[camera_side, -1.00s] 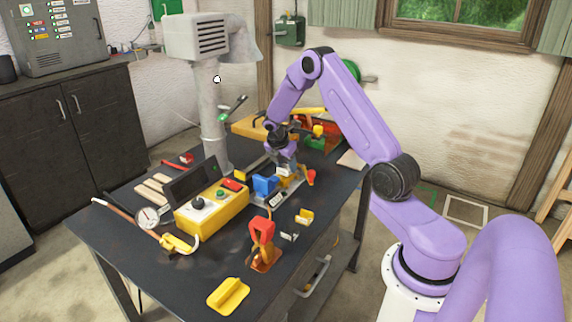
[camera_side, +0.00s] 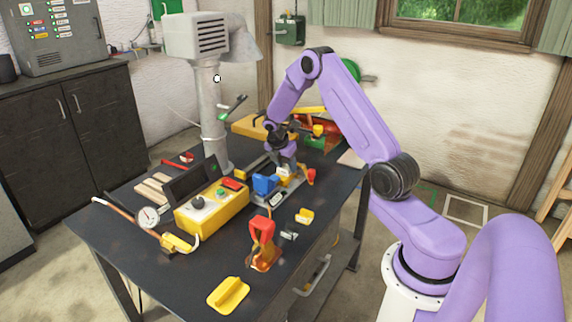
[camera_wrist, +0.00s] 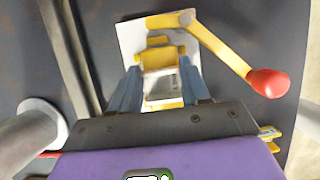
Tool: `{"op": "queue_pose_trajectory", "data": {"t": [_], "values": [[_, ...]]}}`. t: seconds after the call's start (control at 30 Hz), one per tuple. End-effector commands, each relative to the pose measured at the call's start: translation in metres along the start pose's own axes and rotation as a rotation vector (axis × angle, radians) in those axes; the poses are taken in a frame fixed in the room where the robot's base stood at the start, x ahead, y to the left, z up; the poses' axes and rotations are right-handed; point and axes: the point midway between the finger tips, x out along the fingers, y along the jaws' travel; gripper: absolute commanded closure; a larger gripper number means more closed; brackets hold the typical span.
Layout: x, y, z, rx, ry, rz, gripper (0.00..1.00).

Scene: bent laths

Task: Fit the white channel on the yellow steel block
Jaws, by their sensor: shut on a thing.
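My gripper (camera_wrist: 161,84) is shut on the white channel (camera_wrist: 160,86), a small pale piece between the two fingers in the wrist view. The yellow steel block (camera_wrist: 160,47) shows just past the channel, on a white plate (camera_wrist: 131,36). The channel overlaps the yellow in this view; I cannot tell whether they touch. In the side view my gripper (camera_side: 284,160) points down over the work area, with the white channel (camera_side: 284,172) small below it. The block's lower part is hidden by the channel and fingers.
A yellow lever (camera_wrist: 222,47) with a red knob (camera_wrist: 268,82) reaches out on the right of the plate. In the side view, a blue part (camera_side: 265,185) stands close to my gripper. A red-handled clamp (camera_side: 262,232) and yellow control box (camera_side: 212,208) stand nearer the front.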

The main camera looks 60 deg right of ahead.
Motion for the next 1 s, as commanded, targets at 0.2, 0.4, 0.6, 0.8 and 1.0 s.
{"op": "queue_pose_trajectory", "data": {"t": [0.2, 0.4, 0.6, 0.8, 1.0], "values": [[0.001, 0.0, 0.0, 0.0, 0.0, 0.0, 0.84], [0.001, 0.0, 0.0, 0.0, 0.0, 0.0, 0.31], [0.001, 0.0, 0.0, 0.0, 0.0, 0.0, 0.24], [-0.004, 0.0, 0.0, 0.0, 0.0, 0.001, 0.24], [-0.031, 0.001, 0.0, 0.002, -0.001, 0.005, 0.24]]}}
